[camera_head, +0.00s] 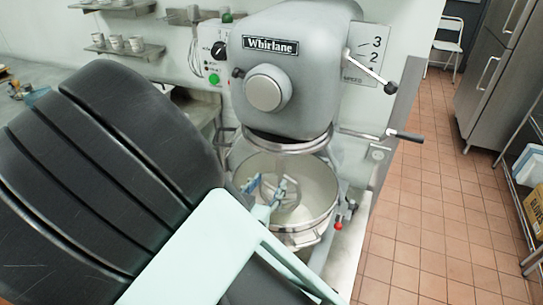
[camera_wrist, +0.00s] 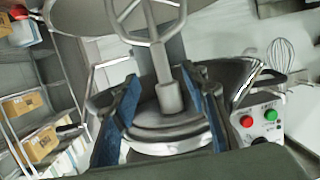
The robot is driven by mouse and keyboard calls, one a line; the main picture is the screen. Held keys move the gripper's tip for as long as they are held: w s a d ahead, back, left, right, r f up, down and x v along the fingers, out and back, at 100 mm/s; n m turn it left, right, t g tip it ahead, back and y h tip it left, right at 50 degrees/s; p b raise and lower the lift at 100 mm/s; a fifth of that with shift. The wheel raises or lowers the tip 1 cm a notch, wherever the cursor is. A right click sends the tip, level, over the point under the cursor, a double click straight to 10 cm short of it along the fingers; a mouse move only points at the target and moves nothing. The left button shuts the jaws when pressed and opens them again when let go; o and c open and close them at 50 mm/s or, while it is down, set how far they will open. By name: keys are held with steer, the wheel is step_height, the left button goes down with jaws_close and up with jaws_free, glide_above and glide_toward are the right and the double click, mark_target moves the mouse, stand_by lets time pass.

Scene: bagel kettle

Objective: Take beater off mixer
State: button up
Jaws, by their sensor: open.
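The grey mixer (camera_head: 270,60) stands in the middle of the head view, with its steel bowl (camera_head: 315,220) below the head. The pale grey beater (camera_head: 288,196) hangs inside the bowl area. In the wrist view, which looks upside down, the beater's frame (camera_wrist: 122,12) is at the top and its shaft (camera_wrist: 158,55) runs down to the mixer's round hub (camera_wrist: 165,138). My gripper (camera_head: 266,190) is open at the bowl's near left side. In the wrist view my gripper (camera_wrist: 160,75) has its blue fingers on either side of the shaft, with gaps visible. Depth between them is unclear.
A lever with a black knob (camera_head: 405,135) sticks out at the mixer's right. A whisk (camera_head: 194,48) hangs on the wall behind. Wall shelves (camera_head: 124,50) hold cups. A fridge (camera_head: 495,75) and a rack with boxes (camera_head: 535,200) stand right. The tiled floor (camera_head: 430,220) there is clear.

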mark_target(279, 170)
steer(key=shift+b+x, duration=2.5)
steer(key=shift+x, duration=2.65)
jaws_close()
steer(key=shift+r, duration=0.1)
